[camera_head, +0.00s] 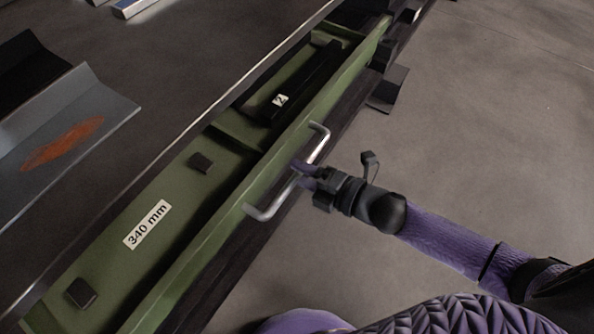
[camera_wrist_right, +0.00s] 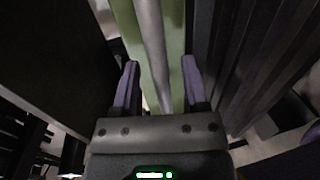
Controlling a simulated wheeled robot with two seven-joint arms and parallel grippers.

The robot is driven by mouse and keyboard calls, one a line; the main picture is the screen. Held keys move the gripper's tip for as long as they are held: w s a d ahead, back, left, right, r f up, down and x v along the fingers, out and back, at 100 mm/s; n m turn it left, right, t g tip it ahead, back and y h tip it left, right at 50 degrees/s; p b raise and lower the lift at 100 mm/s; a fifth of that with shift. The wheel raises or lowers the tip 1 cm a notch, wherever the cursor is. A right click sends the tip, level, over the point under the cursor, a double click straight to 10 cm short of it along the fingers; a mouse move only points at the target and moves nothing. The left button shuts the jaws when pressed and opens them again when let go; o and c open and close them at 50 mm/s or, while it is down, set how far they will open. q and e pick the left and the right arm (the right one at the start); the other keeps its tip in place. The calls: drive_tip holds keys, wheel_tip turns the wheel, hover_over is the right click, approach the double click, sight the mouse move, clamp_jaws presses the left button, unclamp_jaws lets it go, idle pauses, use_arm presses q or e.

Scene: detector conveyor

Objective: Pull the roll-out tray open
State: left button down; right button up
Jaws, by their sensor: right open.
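The green roll-out tray (camera_head: 222,205) stands out from under the dark conveyor top, so part of its inside shows. Its silver bar handle (camera_head: 318,147) is on the front wall. My right gripper (camera_head: 303,174) is at the middle of the handle with its fingers pointing at the tray front. In the right wrist view the purple fingers (camera_wrist_right: 160,88) are open. The handle bar (camera_wrist_right: 150,35) runs between them, with gaps on both sides, and the green wall shows behind. My left gripper is not in view.
The tray holds a dark block marked 2 (camera_head: 281,99) and a label reading 340 mm (camera_head: 147,225). A grey angled plate with an orange patch (camera_head: 62,144) lies on the dark top. Grey floor (camera_head: 480,110) is clear in front of the tray at the right.

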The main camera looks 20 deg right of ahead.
drive_tip(key=shift+w+a+f, duration=0.15)
drive_tip(key=shift+w+a, duration=0.3)
drive_tip(key=shift+w, duration=0.1)
drive_tip(key=shift+c, duration=0.3)
clamp_jaws()
idle(0.5)
idle(0.3)
